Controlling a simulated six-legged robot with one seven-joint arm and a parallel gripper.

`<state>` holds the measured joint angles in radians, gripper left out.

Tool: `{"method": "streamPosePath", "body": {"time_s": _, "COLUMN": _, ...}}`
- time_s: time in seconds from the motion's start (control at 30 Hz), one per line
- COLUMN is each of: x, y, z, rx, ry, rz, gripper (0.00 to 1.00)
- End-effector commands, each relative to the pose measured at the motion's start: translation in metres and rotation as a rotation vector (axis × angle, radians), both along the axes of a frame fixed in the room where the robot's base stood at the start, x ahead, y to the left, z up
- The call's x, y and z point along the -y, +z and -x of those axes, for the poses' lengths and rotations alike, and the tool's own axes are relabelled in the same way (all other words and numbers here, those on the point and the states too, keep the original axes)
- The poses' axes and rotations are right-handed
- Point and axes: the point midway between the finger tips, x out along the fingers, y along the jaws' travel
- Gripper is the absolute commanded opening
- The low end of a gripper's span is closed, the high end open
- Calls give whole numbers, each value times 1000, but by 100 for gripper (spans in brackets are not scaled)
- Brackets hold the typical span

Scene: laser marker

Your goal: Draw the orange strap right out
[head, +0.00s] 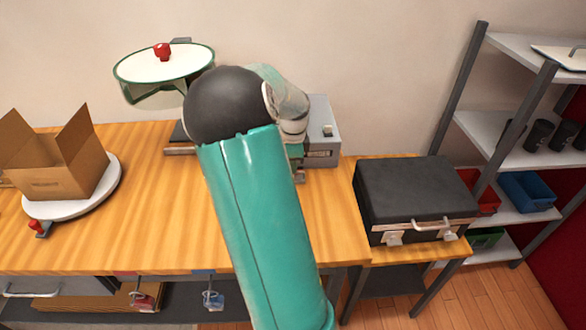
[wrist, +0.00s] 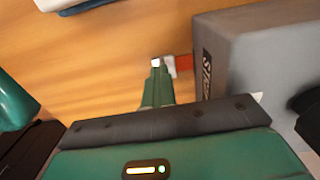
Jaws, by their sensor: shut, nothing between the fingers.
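In the wrist view, my gripper (wrist: 156,64) is shut, its green fingers together with a pale tip. A short red-orange piece (wrist: 184,63) shows just right of the fingertips, against the side of the grey machine (wrist: 262,50). It may be the orange strap, but I cannot tell for sure. I cannot tell whether the fingertips touch it. The grey machine also shows in the head view (head: 322,128), partly behind my arm. There my arm hides the fingertips, and no orange strap is visible.
The wooden bench (head: 160,220) has clear room left of my arm. An open cardboard box (head: 62,165) stands on a white turntable (head: 108,190). A black case (head: 415,190) lies to the right, beside a shelf rack (head: 495,150). A round white-topped item (head: 140,62) stands at back left.

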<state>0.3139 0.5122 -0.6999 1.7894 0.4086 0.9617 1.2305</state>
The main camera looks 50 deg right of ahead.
Motion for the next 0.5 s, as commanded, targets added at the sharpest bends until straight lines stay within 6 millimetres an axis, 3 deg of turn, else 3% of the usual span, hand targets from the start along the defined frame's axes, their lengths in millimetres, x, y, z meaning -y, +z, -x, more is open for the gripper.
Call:
{"method": "streamPosePath", "body": {"time_s": 0.03, "x": 2, "y": -10, "z": 18, "rx": -30, "ry": -19, "rz": -6, "gripper": 0}}
{"method": "streamPosePath", "body": {"time_s": 0.07, "x": 0, "y": -10, "z": 19, "rx": -30, "ry": -20, "rz": -6, "gripper": 0}}
{"method": "streamPosePath", "body": {"time_s": 0.5, "x": -6, "y": -16, "z": 7, "rx": -34, "ry": -11, "rz": -13, "gripper": 0}}
